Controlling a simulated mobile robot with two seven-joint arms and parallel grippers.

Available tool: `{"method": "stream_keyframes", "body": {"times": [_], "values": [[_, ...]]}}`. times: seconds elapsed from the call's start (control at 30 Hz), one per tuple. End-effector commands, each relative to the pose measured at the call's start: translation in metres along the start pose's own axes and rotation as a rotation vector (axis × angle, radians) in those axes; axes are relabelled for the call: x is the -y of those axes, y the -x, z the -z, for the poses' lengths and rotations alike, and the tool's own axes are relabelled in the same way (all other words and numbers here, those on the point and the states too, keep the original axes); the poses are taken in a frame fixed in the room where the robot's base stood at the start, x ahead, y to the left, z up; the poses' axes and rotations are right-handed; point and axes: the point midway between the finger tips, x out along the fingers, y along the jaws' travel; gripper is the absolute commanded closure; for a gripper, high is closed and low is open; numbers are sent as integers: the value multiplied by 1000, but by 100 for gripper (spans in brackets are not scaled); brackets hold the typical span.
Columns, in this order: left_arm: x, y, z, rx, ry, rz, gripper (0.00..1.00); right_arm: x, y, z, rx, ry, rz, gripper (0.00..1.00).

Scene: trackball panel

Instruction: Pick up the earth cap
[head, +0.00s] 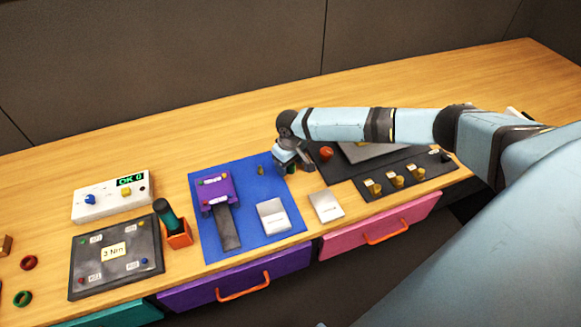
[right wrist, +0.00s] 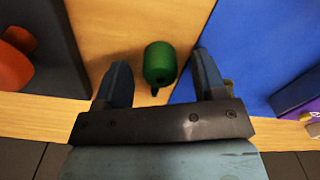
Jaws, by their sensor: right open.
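A small green cylindrical piece, which looks like the earth cap (right wrist: 160,63), stands on the bare wooden strip between the blue mat and the dark panel. In the right wrist view it lies between the fingertips of my right gripper (right wrist: 161,76), with a gap on both sides. In the head view my right gripper (head: 293,162) hovers over the mat's right edge and mostly hides the green piece. The right gripper is open and empty. My left gripper is not in view.
The blue mat (head: 262,192) holds a purple fixture (head: 213,192) and a white card block (head: 272,215). The dark panel (head: 345,172) with a red knob (head: 326,153) is close on the gripper's right. The table behind is clear.

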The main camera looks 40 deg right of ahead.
Motion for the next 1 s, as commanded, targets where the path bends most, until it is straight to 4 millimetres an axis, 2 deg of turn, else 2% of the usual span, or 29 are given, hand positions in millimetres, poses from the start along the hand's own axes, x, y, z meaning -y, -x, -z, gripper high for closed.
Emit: {"method": "stream_keyframes", "body": {"times": [0.07,0.27,0.57,0.73,0.87,1.0], "values": [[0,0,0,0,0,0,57,0,0,0,0,0,0,38],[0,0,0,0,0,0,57,0,0,0,0,0,0,84],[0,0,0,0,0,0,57,0,1,0,0,0,0,85],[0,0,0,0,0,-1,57,0,10,0,-1,1,1,85],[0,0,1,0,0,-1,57,0,28,0,-2,1,1,85],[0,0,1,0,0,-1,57,0,61,0,-4,1,0,85]]}}
